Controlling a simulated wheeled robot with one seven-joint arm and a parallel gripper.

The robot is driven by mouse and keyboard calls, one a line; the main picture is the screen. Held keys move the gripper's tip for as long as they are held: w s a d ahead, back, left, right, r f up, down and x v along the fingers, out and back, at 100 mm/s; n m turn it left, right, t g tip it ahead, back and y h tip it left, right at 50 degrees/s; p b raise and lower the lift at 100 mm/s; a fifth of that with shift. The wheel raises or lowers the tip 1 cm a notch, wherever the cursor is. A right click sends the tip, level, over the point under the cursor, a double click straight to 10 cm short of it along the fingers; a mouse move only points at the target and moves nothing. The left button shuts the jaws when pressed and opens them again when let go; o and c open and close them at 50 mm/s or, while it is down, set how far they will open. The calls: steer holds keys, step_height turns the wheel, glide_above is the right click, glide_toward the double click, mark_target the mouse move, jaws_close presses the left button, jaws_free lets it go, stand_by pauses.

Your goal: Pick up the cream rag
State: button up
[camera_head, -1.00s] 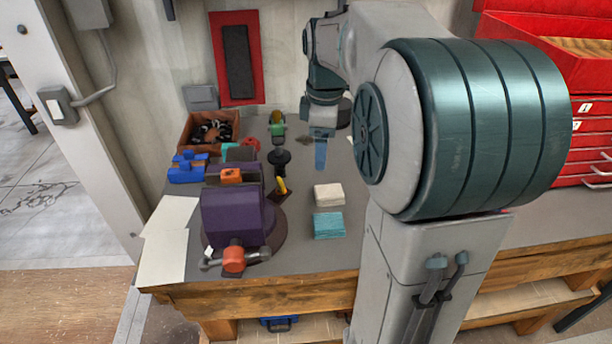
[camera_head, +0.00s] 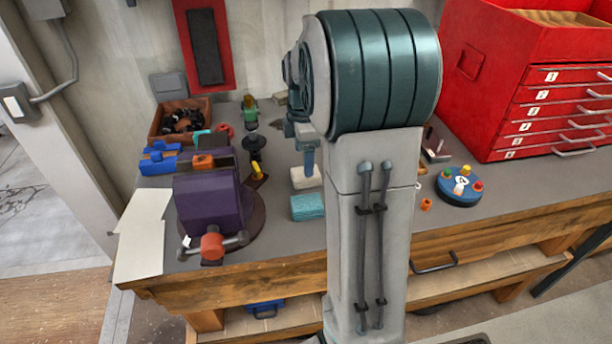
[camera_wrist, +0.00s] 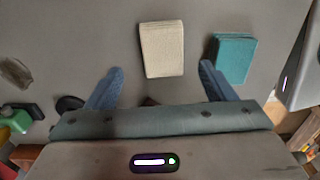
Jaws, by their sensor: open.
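The cream rag (camera_head: 304,177) is a folded pale pad lying flat on the grey bench top, partly hidden by my arm in the head view. In the wrist view the cream rag (camera_wrist: 162,49) lies ahead of my gripper, roughly centred between the fingers. My gripper (camera_wrist: 158,82) is open and empty, with its two blue fingers spread to either side of the rag's near end. In the head view my gripper (camera_head: 308,162) shows just above the rag, mostly side-on. A folded teal rag (camera_wrist: 235,58) lies to the right of the cream one; it also shows in the head view (camera_head: 307,207).
A purple vise (camera_head: 208,205) stands at the bench's left front. A brown bin (camera_head: 180,118) and blue blocks (camera_head: 160,158) are behind it. A red drawer cabinet (camera_head: 500,85) and a round blue holder (camera_head: 460,188) are on the right.

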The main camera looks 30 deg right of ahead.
steer(key=f, duration=0.4)
steer(key=shift+s+d+f+p, duration=0.2)
steer(key=shift+s+f+p, duration=0.05)
steer(key=shift+f+p, duration=0.05)
steer(key=shift+c, duration=0.3)
steer(key=c, duration=1)
steer(key=shift+r, duration=0.2)
steer(key=shift+r, duration=0.35)
step_height(320, 180, up, 3)
steer(key=shift+w+r+b, duration=0.1)
steer(key=shift+b, duration=0.25)
steer(key=s+d+r+b, duration=0.1)
steer(key=s+d+r, duration=0.6)
steer(key=s+d, duration=0.1)
steer(key=shift+s, duration=0.4)
